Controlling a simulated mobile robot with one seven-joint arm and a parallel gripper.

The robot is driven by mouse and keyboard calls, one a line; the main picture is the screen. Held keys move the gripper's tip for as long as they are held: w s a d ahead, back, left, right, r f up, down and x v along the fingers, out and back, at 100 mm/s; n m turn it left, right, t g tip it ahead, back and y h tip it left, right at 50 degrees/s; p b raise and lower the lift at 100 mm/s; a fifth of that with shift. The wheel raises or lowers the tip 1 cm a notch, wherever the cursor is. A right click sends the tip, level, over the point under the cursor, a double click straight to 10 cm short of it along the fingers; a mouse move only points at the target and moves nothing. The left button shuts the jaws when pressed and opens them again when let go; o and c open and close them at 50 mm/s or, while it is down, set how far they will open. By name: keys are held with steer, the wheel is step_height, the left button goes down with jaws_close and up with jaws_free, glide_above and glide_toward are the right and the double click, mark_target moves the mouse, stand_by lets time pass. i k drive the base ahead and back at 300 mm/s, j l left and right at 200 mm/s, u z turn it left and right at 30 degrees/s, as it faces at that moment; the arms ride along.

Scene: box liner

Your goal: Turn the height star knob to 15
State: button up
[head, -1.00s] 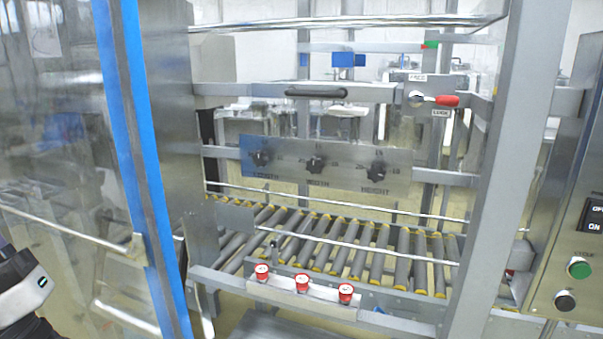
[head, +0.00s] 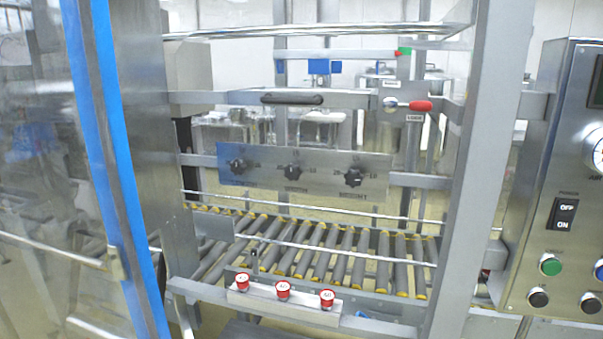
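The height star knob (head: 353,174) is the rightmost of three black star knobs on a grey metal panel (head: 322,193) in the head view. Its label lies below it and is too blurred to read now; the dial numbers around it are too small to tell its setting. The middle knob (head: 292,172) and the left knob (head: 238,167) sit in the same row. My gripper is not in view.
A roller conveyor (head: 318,262) runs below the panel, with three red knobs in front, one being the middle red knob (head: 283,289). A red-handled lever (head: 420,106) is at upper right. A control box (head: 560,190) stands right. A blue-edged clear door (head: 105,160) is at left.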

mark_target(353, 178)
steer(key=i+j+z, duration=0.1)
steer(key=z, duration=0.3)
steer(key=i+j+z, duration=0.1)
steer(key=j+z, duration=0.45)
steer(key=z, duration=0.2)
